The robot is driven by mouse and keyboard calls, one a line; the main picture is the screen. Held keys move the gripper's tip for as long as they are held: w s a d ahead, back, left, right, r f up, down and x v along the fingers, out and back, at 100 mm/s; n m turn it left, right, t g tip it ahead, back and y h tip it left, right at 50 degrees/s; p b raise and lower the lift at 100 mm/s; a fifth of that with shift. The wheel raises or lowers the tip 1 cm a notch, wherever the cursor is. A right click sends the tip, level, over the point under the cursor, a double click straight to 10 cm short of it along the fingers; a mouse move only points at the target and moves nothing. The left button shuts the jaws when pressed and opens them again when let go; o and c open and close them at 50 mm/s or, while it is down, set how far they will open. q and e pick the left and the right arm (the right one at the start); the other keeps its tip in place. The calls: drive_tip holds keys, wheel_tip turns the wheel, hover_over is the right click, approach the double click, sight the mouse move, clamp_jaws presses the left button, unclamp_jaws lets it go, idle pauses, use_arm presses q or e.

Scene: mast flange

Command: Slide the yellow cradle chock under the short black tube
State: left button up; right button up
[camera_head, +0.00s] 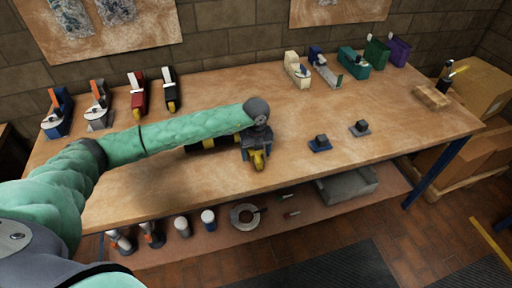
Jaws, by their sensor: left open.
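My left arm reaches in from the left across the wooden table (330,100). My left gripper (256,158) points down near the middle of the table and is open. A yellow piece (259,160), which looks like the cradle chock, shows at its fingertips; the fingers hide part of it, and whether they touch it I cannot tell. A short black tube (222,142) with yellow parts lies just left of the gripper, mostly hidden behind my forearm. The space under the tube cannot be seen. My right gripper is out of view.
Two small dark blocks, one on a blue base (320,143) and one grey (358,128), stand right of the gripper. Several coloured tools line the table's back edge. A wooden block (433,97) sits at the far right. The front middle of the table is clear.

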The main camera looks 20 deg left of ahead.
use_arm(q)
drive_tip(key=shift+f, duration=0.1)
drive_tip(key=c, duration=1.1)
drive_tip(key=shift+w+a+b, duration=0.5)
drive_tip(key=shift+w+a, duration=0.15)
drive_tip(key=shift+w, duration=0.25)
drive_tip(key=shift+w+a+b, duration=0.5)
drive_tip(key=shift+w+a, duration=0.1)
drive_tip(key=shift+w, duration=0.3)
drive_tip(key=o, duration=1.1)
